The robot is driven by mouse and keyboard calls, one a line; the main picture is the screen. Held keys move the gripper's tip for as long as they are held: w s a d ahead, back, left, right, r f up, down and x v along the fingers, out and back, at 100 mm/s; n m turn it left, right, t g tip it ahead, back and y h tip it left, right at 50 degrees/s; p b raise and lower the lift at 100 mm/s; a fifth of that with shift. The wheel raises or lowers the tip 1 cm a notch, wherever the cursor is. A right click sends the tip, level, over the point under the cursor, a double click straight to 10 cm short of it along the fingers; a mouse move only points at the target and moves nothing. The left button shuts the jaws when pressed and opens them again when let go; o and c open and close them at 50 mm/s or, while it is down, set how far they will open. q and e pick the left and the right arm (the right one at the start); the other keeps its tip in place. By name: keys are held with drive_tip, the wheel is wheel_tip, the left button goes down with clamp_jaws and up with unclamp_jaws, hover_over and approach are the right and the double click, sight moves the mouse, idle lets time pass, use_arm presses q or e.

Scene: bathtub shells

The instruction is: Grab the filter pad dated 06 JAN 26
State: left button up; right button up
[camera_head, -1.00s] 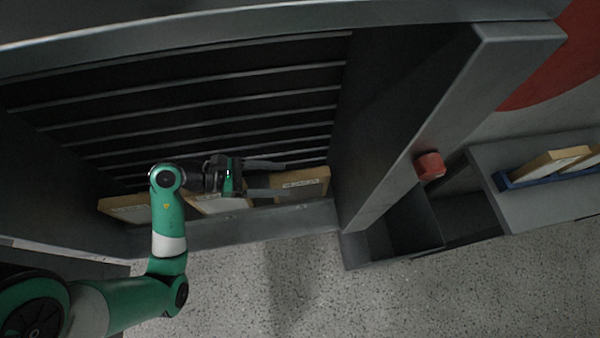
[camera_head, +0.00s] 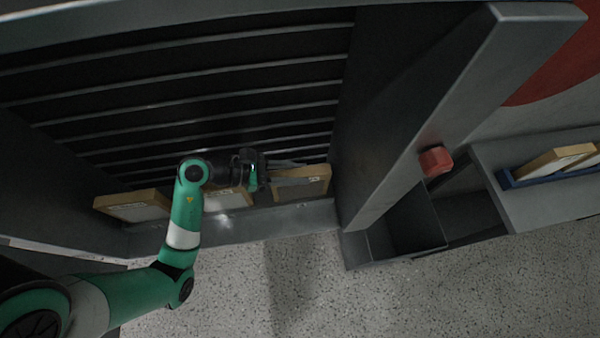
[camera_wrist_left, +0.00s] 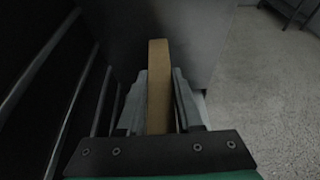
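Several wood-framed filter pads stand in a row along the front ledge of a dark slatted housing in the head view. My left gripper (camera_head: 298,171) is at the rightmost pad (camera_head: 309,187), one finger on each side of it. In the left wrist view the pad's tan edge (camera_wrist_left: 159,85) stands between the two fingers (camera_wrist_left: 160,100), which lie close against it. A middle pad (camera_head: 235,199) is partly behind my arm, and a left pad (camera_head: 135,206) leans at the far left. No date is readable on any pad. My right gripper is not in view.
A grey post (camera_head: 430,110) with a red button (camera_head: 435,161) stands right of the pads. Beyond it, a grey side table (camera_head: 535,195) holds a blue tray (camera_head: 508,180) with more pads. Dark open bins lie between. The speckled floor in front is clear.

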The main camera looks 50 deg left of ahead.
use_arm(q)
clamp_jaws()
idle(1.0)
